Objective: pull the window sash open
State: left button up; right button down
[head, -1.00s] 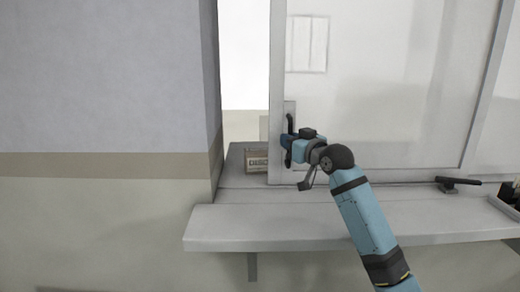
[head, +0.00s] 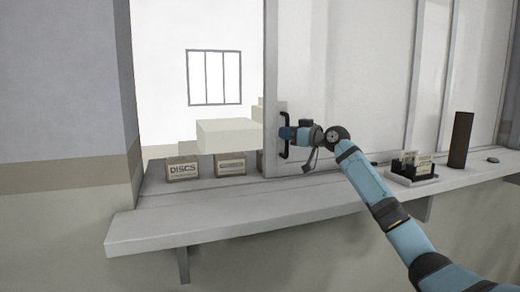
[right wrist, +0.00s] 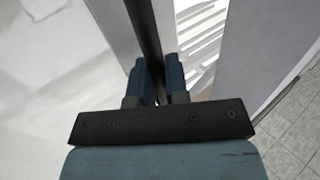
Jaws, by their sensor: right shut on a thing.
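The window sash (head: 271,70) is a pale framed pane that slides along the counter opening. A black upright handle (head: 284,150) is fixed near its left edge. My right gripper (head: 286,133) is shut on this handle. In the right wrist view, the blue fingers of the right gripper (right wrist: 158,80) close on either side of the dark handle bar (right wrist: 143,30). The left part of the opening is clear of the sash, between the wall and the sash's left edge. My left gripper is not in view.
A sill counter (head: 200,222) runs below the window. Boxes, one labelled DISCS (head: 183,169) and another beside it (head: 230,164), stand in the opening. A black card holder (head: 412,172), a dark upright block (head: 461,140) and a small dark object (head: 492,160) are at right.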

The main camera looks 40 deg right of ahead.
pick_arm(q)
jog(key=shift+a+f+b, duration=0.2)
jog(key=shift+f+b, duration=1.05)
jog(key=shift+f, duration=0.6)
pick_arm(e)
jog(key=s+d, duration=0.3)
jog(key=d, duration=0.4)
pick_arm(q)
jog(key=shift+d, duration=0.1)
pick_arm(e)
jog(key=c, duration=1.2)
grip_release()
jog(key=shift+d+f, duration=0.1)
jog(key=shift+o, duration=0.2)
pick_arm(q)
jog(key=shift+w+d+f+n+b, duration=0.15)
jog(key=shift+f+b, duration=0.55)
jog(key=shift+b, duration=0.4)
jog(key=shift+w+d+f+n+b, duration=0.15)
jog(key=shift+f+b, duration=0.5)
jog(key=shift+b, duration=0.45)
pick_arm(e)
jog(key=s+d, duration=0.2)
jog(key=s, duration=1.1)
jog(key=shift+s+d, duration=0.25)
jog(key=shift+d, duration=0.1)
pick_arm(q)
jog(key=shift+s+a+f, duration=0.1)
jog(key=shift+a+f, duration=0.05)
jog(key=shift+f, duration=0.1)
